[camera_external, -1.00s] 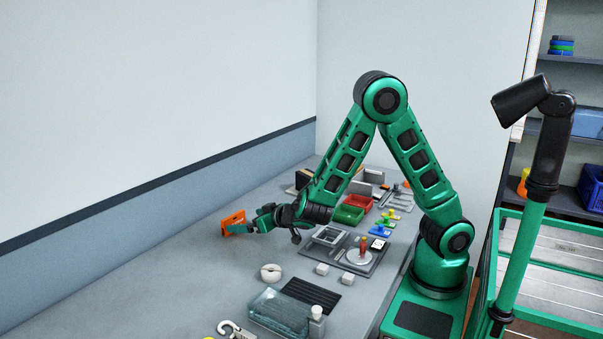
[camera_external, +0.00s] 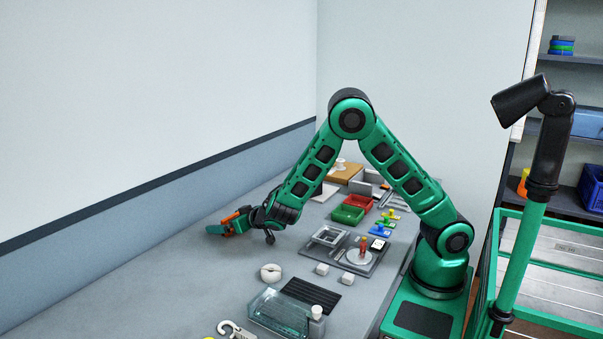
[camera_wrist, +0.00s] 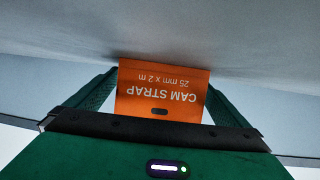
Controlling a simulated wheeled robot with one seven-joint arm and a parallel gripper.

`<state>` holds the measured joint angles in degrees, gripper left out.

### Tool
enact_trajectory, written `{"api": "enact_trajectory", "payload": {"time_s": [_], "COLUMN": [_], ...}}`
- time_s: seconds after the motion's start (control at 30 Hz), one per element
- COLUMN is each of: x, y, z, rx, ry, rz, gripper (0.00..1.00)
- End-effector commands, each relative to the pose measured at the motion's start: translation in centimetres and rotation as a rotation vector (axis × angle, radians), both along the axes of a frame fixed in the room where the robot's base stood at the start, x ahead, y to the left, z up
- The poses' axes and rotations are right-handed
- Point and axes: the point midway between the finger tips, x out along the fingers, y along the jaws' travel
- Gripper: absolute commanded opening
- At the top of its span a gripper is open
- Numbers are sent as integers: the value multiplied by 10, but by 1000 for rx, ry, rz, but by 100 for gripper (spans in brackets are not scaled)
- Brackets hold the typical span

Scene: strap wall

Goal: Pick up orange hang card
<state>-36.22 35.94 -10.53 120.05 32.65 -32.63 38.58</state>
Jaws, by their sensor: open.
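The orange hang card (camera_wrist: 162,80) shows in the wrist view with "CAM STRAP" printed upside down on it and a dark slot near its edge. It lies between the two green fingers of my gripper (camera_wrist: 160,92), which are apart, with narrow gaps beside the card. In the external view my gripper (camera_external: 222,229) is low over the far left of the grey table, and only a part of the orange card (camera_external: 231,219) shows behind the fingers. I cannot tell whether the card touches a finger.
A white roll (camera_external: 271,272), a clear bin (camera_external: 279,312) and a dark slatted mat (camera_external: 311,293) are nearer the camera. A red tray (camera_external: 359,202) and a green tray (camera_external: 348,215) stand to the right. The table (camera_external: 190,280) left of the roll is clear.

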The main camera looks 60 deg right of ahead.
Motion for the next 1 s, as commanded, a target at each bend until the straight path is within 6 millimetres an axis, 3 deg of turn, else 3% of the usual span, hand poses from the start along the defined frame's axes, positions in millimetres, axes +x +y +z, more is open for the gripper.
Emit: {"api": "enact_trajectory", "payload": {"time_s": [0.27,0.47,0.83,1.0], "x": [3,3,3,4], "y": [0,0,0,-1], "z": [-1,-1,1,14], "rx": [0,0,1,2], "ry": [0,0,0,-2], "rz": [0,0,0,-1], "gripper": [100,57,57,57]}}
